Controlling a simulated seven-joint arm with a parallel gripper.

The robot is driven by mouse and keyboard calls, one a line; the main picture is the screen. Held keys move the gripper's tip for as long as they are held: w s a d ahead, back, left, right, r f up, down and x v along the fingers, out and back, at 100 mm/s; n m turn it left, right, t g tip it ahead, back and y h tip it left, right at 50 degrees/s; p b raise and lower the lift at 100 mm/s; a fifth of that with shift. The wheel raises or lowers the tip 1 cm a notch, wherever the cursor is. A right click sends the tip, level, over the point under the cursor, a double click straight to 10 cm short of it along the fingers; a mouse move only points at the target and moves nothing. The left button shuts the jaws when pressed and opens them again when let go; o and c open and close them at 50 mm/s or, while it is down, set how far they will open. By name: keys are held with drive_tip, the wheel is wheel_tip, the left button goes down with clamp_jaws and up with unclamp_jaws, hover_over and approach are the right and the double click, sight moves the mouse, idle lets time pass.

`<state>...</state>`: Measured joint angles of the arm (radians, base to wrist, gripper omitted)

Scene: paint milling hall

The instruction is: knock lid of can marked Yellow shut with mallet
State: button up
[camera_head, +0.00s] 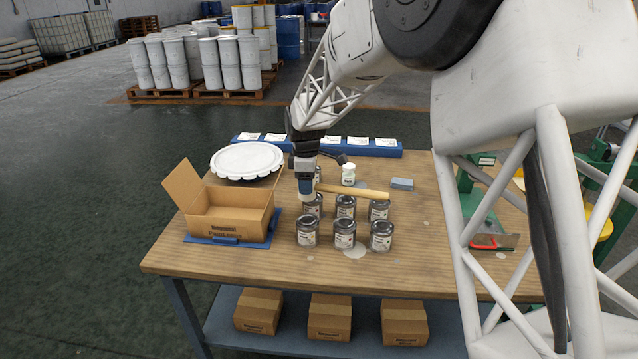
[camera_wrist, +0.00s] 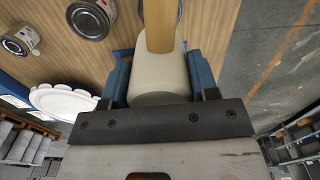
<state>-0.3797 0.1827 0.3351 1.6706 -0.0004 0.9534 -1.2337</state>
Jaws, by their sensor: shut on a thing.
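My gripper (camera_head: 305,186) is shut on the mallet's pale head, above the left side of the can group in the head view. The mallet's wooden handle (camera_head: 362,192) sticks out to the right over the back row. In the wrist view, the pale head (camera_wrist: 160,75) sits between my blue fingers, with the handle (camera_wrist: 163,25) running up. The back left can is partly hidden.
An open cardboard box (camera_head: 228,222) stands on the table (camera_head: 290,275) at left, by a white round lid (camera_head: 247,158). Behind the cans are a white jar (camera_head: 348,175), a grey block (camera_head: 402,184) and a blue rack (camera_head: 385,153). The front strip is clear.

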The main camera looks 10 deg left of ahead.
idle(0.4)
drive_tip(key=shift+f, duration=1.75)
drive_tip(key=shift+f, duration=0.1)
hover_over(307, 220)
drive_tip(key=shift+f, duration=2.4)
drive_tip(key=shift+r, duration=0.1)
drive_tip(key=shift+r, duration=2.9)
drive_tip(key=shift+f, duration=0.65)
drive_tip(key=shift+f, duration=0.15)
